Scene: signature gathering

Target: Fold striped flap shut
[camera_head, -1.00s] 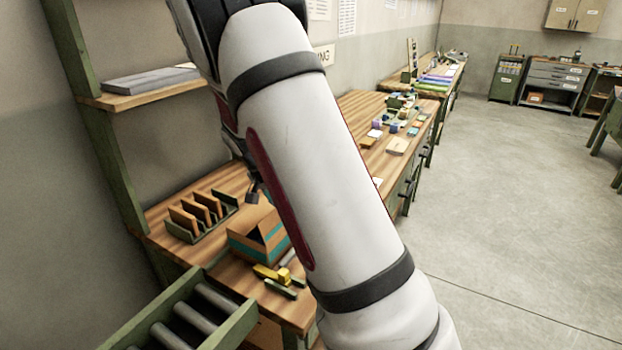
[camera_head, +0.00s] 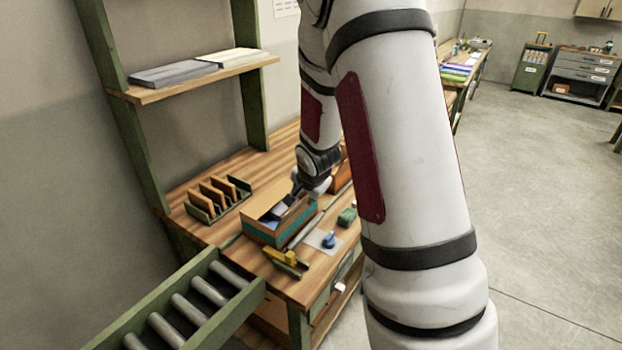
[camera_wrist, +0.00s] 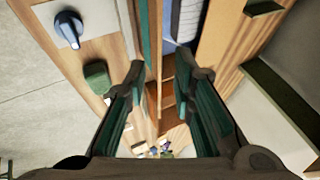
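An open cardboard box (camera_head: 262,232) with a teal stripe along its side stands on the wooden workbench (camera_head: 190,232). My gripper (camera_head: 287,208) is low at the box's right part, partly hidden by my arm. In the wrist view my gripper (camera_wrist: 163,100) has its two dark green-padded fingers spread apart. A teal-striped cardboard edge (camera_wrist: 146,35) runs between the fingers, nearer the left one. A brown cardboard panel (camera_wrist: 222,40) is at the right. Contact with the cardboard is unclear, and I cannot tell which piece is the striped flap.
A rack with brown dividers (camera_head: 215,200) stands left of the box. Yellow and green pieces (camera_head: 285,262) and a blue knob (camera_head: 328,241) lie in front. A roller conveyor (camera_head: 190,305) meets the bench at front left. A shelf (camera_head: 195,75) is above.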

